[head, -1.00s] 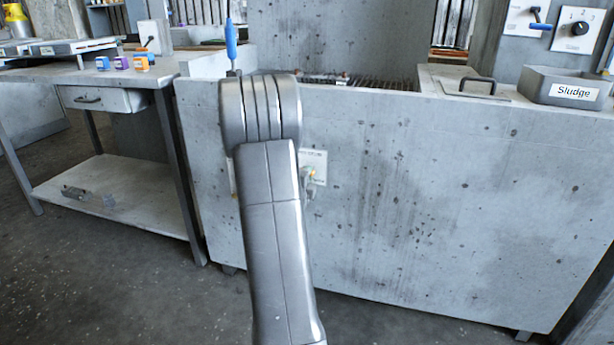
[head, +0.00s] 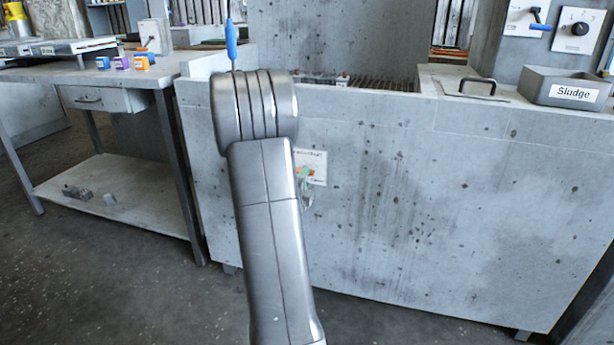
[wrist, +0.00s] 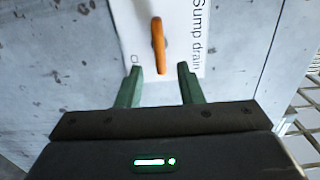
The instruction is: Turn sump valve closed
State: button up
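The sump valve shows in the wrist view as an orange lever (wrist: 158,42) on a white plate (wrist: 190,28) lettered "Sump drain". The lever lies roughly along the picture's vertical. My gripper (wrist: 159,71) is open, with two green fingers, one on each side of the lever's near end. I see gaps on both sides; whether the tip is fully between the fingers in depth I cannot tell. In the head view the plate (head: 313,160) is on the front of the concrete housing, partly hidden by my arm and gripper.
The concrete housing (head: 420,200) fills the middle and right. A sludge tray (head: 570,90), a lid handle (head: 477,84) and a switch panel (head: 577,30) are at upper right. A blue-handled tool (head: 231,42) stands behind my arm. A workbench (head: 120,75) is at left.

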jog(key=p+v, duration=0.1)
jog(key=v, duration=0.9)
jog(key=shift+s, duration=0.35)
jog(key=shift+w, duration=0.1)
jog(key=b+x, duration=0.2)
jog(key=x, duration=1.1)
jog(key=shift+w, duration=0.3)
jog(key=shift+s, duration=0.1)
jog(key=p+v, duration=0.3)
jog(key=v, duration=1)
jog(key=shift+w+d+r+n+b, duration=0.15)
jog(key=shift+w+d+n+b, duration=0.5)
jog(key=shift+w, duration=1.45)
jog(key=shift+w+d+r+n+b, duration=0.25)
jog(key=shift+w+d+n, duration=0.55)
jog(key=shift+w, duration=1.3)
jog(key=shift+w+d+r+n+b, duration=0.1)
jog(key=shift+w+d+n+b, duration=0.65)
jog(key=shift+w, duration=1.35)
jog(key=shift+a+n, duration=0.25)
jog(key=shift+n, duration=0.05)
